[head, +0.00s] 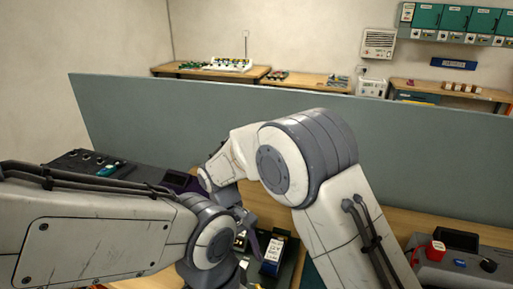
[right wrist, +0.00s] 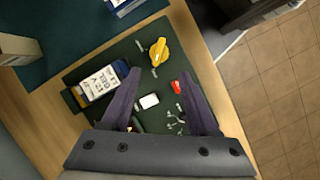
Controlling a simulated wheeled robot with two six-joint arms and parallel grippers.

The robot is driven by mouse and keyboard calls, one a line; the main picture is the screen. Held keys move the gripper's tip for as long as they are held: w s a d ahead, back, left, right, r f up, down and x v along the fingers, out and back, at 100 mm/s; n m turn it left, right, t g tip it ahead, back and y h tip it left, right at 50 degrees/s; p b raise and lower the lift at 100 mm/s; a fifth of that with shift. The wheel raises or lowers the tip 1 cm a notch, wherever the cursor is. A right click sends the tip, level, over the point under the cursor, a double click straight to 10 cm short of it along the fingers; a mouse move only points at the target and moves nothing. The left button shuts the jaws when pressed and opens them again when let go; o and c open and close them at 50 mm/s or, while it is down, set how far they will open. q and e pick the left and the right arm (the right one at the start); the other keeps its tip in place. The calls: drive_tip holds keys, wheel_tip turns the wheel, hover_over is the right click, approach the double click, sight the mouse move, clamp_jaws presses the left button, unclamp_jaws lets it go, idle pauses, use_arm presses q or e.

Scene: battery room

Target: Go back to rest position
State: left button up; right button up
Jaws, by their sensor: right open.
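My right gripper (right wrist: 160,73) is open in the right wrist view, its two purple fingers spread above a dark green tray (right wrist: 75,78). Nothing is held between them. In the head view this gripper (head: 250,240) is partly hidden behind the arms, near a blue and white labelled battery (head: 273,255). The battery (right wrist: 102,82) lies left of the fingers in the right wrist view. A yellow part (right wrist: 159,52), a red part (right wrist: 176,87) and a white block (right wrist: 149,101) lie on the tray. My left arm crosses the head view from the left; its gripper does not show.
A grey-green partition (head: 250,115) stands behind the workbench. A grey box with a red part (head: 437,246) stands at the right. A dark bench unit (head: 95,160) is at the left. Tiled floor (right wrist: 275,90) shows beyond the bench edge.

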drive_tip(key=s+d+r+t+y, duration=0.1)
drive_tip(key=s+d+r, duration=0.3)
drive_tip(key=s, duration=0.5)
drive_tip(key=s+d+r+t+y, duration=0.2)
drive_tip(key=s+d+r+y, duration=0.1)
drive_tip(key=s, duration=0.6)
drive_tip(key=shift+s+d+r, duration=0.25)
drive_tip(key=shift+d+r, duration=0.35)
drive_tip(key=shift+r, duration=0.35)
